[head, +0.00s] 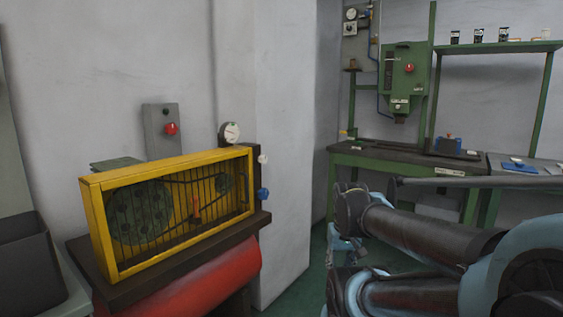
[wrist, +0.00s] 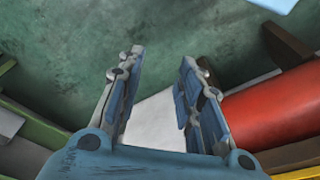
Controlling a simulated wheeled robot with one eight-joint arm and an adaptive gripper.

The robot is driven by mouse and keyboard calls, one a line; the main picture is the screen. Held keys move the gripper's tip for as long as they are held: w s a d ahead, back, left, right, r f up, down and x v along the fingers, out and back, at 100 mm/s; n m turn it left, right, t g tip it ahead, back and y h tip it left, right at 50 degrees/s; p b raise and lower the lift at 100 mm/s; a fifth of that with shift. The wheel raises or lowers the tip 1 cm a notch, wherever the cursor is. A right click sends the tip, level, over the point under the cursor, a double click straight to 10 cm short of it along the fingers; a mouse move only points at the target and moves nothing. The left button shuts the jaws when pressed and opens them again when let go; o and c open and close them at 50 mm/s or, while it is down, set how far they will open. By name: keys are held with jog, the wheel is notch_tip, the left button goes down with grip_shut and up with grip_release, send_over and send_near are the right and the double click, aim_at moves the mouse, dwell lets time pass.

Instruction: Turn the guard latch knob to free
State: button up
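A yellow-framed guard (head: 170,165) with a barred front stands on a dark bench top at the left in the head view. A blue knob (head: 263,194) and a white knob (head: 262,158) sit on the guard's right end; I cannot tell for sure which one is the guard latch knob, or how it is turned. My gripper (wrist: 163,68) is open and empty in the wrist view, pointing at the green floor. In the head view it is partly hidden behind my arm, apart from and to the right of the knobs.
A red cylinder (head: 190,283) lies under the guard's bench. A grey box with a red button (head: 171,129) and a round gauge (head: 230,133) are behind the guard. A grey wall corner (head: 285,130) stands beside it. A green press (head: 405,75) stands at the back right.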

jog(key=shift+d, duration=0.2)
jog(key=shift+o, duration=2.2)
jog(key=shift+s+a+r, duration=0.1)
jog(key=shift+s+r, duration=0.15)
jog(key=shift+s, duration=0.05)
jog(key=n+t+y, duration=0.6)
jog(key=t+y, duration=0.3)
jog(key=y, duration=0.5)
send_near(266, 159)
jog(key=x, duration=0.9)
jog(key=shift+a+r, duration=0.1)
jog(key=shift+a, duration=0.15)
